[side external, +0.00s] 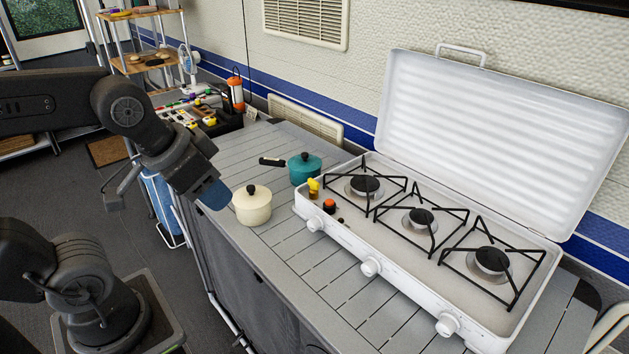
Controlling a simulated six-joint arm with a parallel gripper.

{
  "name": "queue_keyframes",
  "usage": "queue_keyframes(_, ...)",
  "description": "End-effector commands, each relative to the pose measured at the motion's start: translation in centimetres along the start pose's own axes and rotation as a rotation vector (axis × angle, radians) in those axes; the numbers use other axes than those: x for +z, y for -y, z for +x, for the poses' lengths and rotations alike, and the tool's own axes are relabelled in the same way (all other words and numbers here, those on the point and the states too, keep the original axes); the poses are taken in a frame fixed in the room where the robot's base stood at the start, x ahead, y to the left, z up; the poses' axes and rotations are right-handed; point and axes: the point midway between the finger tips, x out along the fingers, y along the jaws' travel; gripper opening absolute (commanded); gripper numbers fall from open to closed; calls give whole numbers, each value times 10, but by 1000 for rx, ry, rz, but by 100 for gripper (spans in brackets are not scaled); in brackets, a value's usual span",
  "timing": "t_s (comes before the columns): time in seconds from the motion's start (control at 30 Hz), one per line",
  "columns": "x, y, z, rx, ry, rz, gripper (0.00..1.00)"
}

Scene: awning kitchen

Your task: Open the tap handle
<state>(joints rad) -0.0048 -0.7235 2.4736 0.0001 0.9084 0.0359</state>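I cannot make out a tap or its handle with certainty. The white stove (410,290) has round white knobs along its front face: a left knob (316,224), a middle knob (371,267) and a right knob (447,324). My gripper (212,192) hangs at the left, by the counter's left edge, with a blue part at its end. It is apart from the stove, and in the picture it is close to the cream pot. Its fingers are not clear, so I cannot tell whether it is open or shut.
A cream pot (252,207) and a teal pot (304,170) stand left of the stove on the slatted grey counter (310,268). The stove's white lid (500,135) stands raised. A dark box (228,118) and an orange lantern (236,92) are at the back left.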

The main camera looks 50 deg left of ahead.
Motion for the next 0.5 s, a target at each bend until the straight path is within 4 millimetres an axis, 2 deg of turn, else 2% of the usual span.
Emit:
queue_keyframes(0.17,-48,10,1,-5,70,194,39)
queue_keyframes(0.27,-85,21,8,5,125,360,39)
queue_keyframes(0.37,-121,33,21,27,179,527,39)
queue_keyframes(0.5,-166,54,49,77,247,760,39)
